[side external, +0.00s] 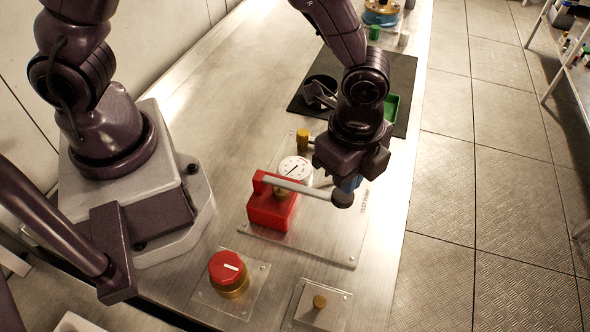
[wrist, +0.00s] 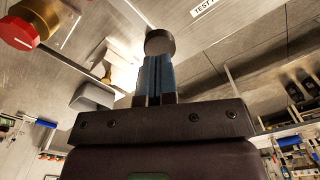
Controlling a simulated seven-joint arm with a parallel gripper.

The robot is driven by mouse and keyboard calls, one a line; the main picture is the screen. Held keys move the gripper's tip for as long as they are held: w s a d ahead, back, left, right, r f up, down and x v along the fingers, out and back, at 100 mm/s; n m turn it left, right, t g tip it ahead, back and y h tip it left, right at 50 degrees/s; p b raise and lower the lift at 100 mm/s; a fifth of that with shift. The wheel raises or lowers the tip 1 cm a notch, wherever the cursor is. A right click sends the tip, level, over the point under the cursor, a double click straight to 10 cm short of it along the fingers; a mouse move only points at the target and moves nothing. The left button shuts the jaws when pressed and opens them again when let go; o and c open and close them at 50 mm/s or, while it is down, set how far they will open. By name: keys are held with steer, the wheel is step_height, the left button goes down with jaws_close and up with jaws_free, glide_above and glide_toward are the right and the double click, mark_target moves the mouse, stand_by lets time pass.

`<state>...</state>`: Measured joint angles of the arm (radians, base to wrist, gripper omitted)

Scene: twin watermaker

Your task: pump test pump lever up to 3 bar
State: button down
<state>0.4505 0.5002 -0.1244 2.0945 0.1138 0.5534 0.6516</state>
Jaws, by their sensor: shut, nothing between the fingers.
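The test pump is a red block (side external: 271,207) on a clear base plate. Its grey lever (side external: 300,188) runs roughly level to the right and ends in a black knob (side external: 342,199). A round white gauge (side external: 295,169) stands behind the lever; its reading is too small to tell. My gripper (side external: 349,184) is shut, with blue fingers pointing down beside the knob. In the wrist view the shut fingers (wrist: 155,75) have the black knob (wrist: 160,42) just past their tips. Whether they touch it I cannot tell.
A red-topped brass knob (side external: 228,272) and a small brass knob (side external: 319,302) sit on plates at the front. A brass fitting (side external: 303,140) stands behind the gauge. A black mat (side external: 400,75) with a green tray (side external: 391,108) lies farther back. The bench's right edge is close.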

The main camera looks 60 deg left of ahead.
mark_target(343, 194)
steer(key=shift+f, duration=2.6)
steer(key=shift+r, duration=2.8)
steer(key=shift+f, duration=0.1)
steer(key=shift+f, duration=2.7)
steer(key=shift+r, duration=2.8)
steer(key=shift+r, duration=3)
